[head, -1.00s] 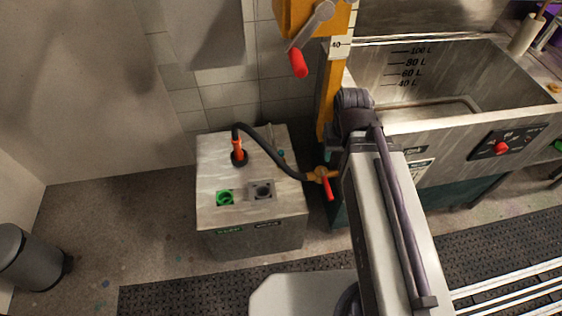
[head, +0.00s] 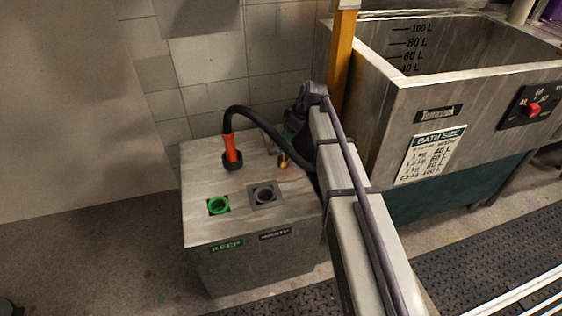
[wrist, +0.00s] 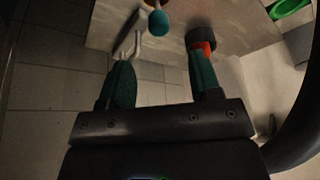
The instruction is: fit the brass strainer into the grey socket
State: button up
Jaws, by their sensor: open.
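A small brass piece, which looks like the strainer (head: 283,161), stands on top of the grey box near its back right. In the wrist view, a teal knob (wrist: 158,22) on a thin stem shows ahead of the fingers; it appears to belong to the strainer. The grey socket (head: 264,194) is a dark round hole in a square plate near the box's front, and looks empty. My gripper (wrist: 162,60) is open, with teal fingers and nothing between them. In the head view it is partly hidden by my arm, just behind the strainer.
A green socket (head: 218,205) sits left of the grey one. An orange-cuffed hose (head: 232,148) rises from the box and arches right, close to my gripper. A tiled wall is behind; a steel bath (head: 440,110) stands right.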

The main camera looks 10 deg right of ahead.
aim_at(284, 145)
jog(key=b+x, duration=0.2)
jog(key=x, duration=0.2)
jog(key=shift+d+f, duration=0.1)
jog(key=shift+d, duration=0.05)
jog(key=b+x, duration=0.5)
jog(key=shift+f, duration=0.15)
jog(key=shift+r, duration=0.25)
jog(key=shift+s, duration=0.1)
jog(key=c, duration=1)
